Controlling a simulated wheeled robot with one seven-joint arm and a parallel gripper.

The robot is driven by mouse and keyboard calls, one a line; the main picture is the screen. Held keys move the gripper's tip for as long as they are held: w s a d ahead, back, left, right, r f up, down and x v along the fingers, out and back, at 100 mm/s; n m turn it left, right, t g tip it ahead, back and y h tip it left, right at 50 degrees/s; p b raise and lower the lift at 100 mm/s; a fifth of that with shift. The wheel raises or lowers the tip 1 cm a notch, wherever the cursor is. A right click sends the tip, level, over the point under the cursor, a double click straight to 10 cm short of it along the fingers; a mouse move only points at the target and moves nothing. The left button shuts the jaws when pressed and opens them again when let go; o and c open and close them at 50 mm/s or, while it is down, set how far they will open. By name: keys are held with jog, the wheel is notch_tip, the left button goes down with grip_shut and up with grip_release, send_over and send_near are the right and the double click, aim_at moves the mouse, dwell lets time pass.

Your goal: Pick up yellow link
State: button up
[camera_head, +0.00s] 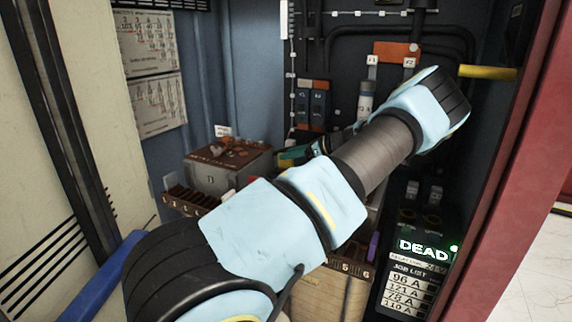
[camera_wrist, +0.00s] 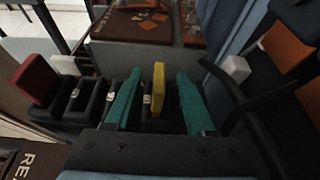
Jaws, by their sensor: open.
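The yellow link (camera_wrist: 158,82) stands upright in the wrist view, in a black slotted holder (camera_wrist: 100,103). My gripper (camera_wrist: 157,100) is open, with one green finger on each side of the link. A gap shows between the link and each finger, so it does not appear gripped.
A red block (camera_wrist: 35,78) stands in the holder's left part, near a white block (camera_wrist: 65,65). A grey box with a brown top (camera_head: 230,165) stands close by. A yellow bar (camera_head: 487,72) juts out at upper right, above a lit "DEAD" display (camera_head: 423,247).

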jog(key=shift+p+x, duration=0.6)
jog(key=shift+x, duration=2.3)
jog(key=shift+f, duration=0.1)
jog(key=shift+c, duration=0.2)
grip_shut()
